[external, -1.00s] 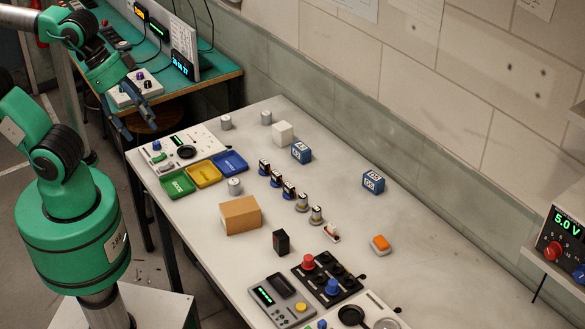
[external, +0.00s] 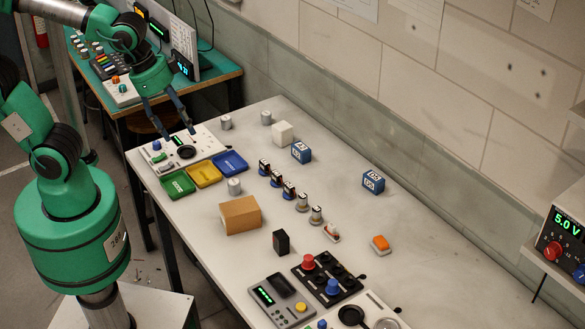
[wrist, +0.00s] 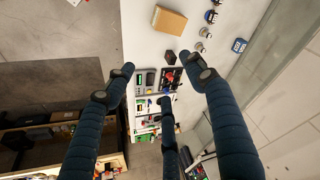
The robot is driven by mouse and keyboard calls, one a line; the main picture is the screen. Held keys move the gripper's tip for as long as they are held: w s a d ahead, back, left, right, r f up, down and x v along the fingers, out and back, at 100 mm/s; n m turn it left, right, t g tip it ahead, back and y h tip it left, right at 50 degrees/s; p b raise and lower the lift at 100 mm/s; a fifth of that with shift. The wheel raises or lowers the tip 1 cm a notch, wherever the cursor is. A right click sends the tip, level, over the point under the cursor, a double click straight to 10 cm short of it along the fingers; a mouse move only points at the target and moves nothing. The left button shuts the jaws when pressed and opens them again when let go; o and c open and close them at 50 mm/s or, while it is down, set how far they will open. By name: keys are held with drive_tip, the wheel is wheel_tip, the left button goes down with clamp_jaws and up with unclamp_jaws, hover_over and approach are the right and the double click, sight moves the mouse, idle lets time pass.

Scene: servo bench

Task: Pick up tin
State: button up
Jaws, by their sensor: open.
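Three small grey cylinders that look like tins stand upright on the bench in the external view. One tin (external: 226,122) is at the far left end, a second tin (external: 266,118) is to its right near the wall, and a third tin (external: 234,186) stands between the blue tray and the cardboard box. My gripper (external: 179,134) is above the white panel at the left end, left of the first tin, fingers spread and empty. The wrist view also shows the spread fingers of my gripper (wrist: 158,72); I cannot pick out a tin there.
Green (external: 177,184), yellow (external: 204,174) and blue (external: 231,163) trays lie below the white panel (external: 208,142). A white cube (external: 282,133), blue blocks (external: 301,152), a row of small servos (external: 277,178) and a cardboard box (external: 240,215) stand around.

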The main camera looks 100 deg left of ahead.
drive_tip(key=w+a+f+g, duration=0.2)
drive_tip(key=w+a+f, duration=0.4)
drive_tip(key=a+f, duration=0.5)
drive_tip(key=n+g+p, duration=0.1)
drive_tip(key=g, duration=0.1)
hover_over(233, 181)
drive_tip(key=d, duration=0.1)
wheel_tip(233, 181, down, 13)
drive_tip(key=shift+w+r, duration=0.2)
drive_tip(key=shift+w, duration=0.05)
drive_tip(key=shift+s+a+f+b, duration=0.1)
drive_tip(key=shift+f+b, duration=0.2)
drive_tip(key=shift+f, duration=1.85)
drive_tip(key=shift+a+f+b, duration=0.1)
drive_tip(key=shift+f+b, duration=0.2)
drive_tip(key=shift+f, duration=1.85)
drive_tip(key=shift+s+a+f+b, duration=0.1)
drive_tip(key=shift+f+b, duration=0.1)
drive_tip(key=shift+f, duration=0.65)
drive_tip(key=shift+w+a+f+b, duration=0.1)
drive_tip(key=shift+f+b, duration=0.1)
drive_tip(key=shift+f, duration=0.65)
drive_tip(key=shift+s+a+f+b, duration=0.1)
drive_tip(key=shift+f+b, duration=0.1)
drive_tip(key=shift+f, duration=0.65)
drive_tip(key=shift+c, duration=0.2)
